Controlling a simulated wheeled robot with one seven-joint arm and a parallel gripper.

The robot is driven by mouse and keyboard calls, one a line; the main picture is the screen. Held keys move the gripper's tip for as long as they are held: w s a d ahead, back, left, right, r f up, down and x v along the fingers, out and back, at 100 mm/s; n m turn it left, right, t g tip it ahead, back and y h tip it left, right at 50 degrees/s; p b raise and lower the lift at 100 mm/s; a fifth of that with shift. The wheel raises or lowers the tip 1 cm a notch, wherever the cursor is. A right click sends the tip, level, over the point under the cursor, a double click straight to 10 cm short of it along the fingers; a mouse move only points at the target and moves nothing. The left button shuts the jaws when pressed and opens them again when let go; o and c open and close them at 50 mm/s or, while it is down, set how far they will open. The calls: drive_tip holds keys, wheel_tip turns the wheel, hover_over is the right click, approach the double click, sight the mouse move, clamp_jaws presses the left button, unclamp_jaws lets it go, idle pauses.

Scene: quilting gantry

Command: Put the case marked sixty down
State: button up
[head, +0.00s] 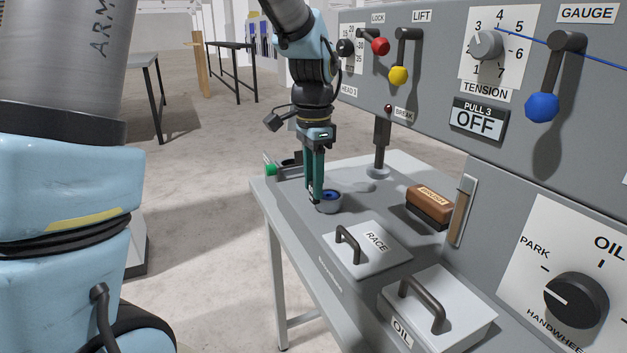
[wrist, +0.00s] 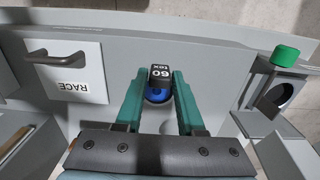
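The case marked sixty is a small black block with "60 tex" on its face (wrist: 160,74), at my fingertips in the wrist view. In the head view my gripper (head: 315,192) points down low over the grey table, and the fingers mostly hide the case. A round grey dish with a blue middle (head: 330,205) is just beside and below the fingertips. The blue also shows beneath the case in the wrist view (wrist: 157,96). Whether the case touches anything below cannot be told.
A RACE lid with a handle (head: 362,253), an OIL lid (head: 438,310) and a brown brush (head: 430,206) are on the table. A bracket with a green knob (head: 271,170) stands at the far edge. The control panel (head: 430,100) rises on the right, with levers jutting out.

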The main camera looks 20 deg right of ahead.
drive_tip(key=o, duration=0.3)
wheel_tip(320, 180, up, 12)
drive_tip(key=shift+r+b, duration=0.2)
drive_tip(key=shift+b, duration=0.35)
drive_tip(key=w+a+f+n, duration=0.3)
drive_tip(key=a+f+n, duration=0.5)
drive_tip(key=a, duration=0.6)
drive_tip(key=s+a+f+n, duration=0.2)
drive_tip(key=a+f, duration=0.1)
drive_tip(key=a, duration=0.1)
drive_tip(key=s+a+f+n+t, duration=0.1)
drive_tip(key=s+a+f+n, duration=0.1)
drive_tip(key=a, duration=0.3)
drive_tip(key=s+a+f+n, duration=0.2)
drive_tip(key=a+f+n, duration=0.1)
drive_tip(key=a+f, duration=0.1)
drive_tip(key=shift+a+f+n+t, duration=0.2)
drive_tip(key=shift+f+n+t, duration=0.1)
drive_tip(key=shift+f+n, duration=0.15)
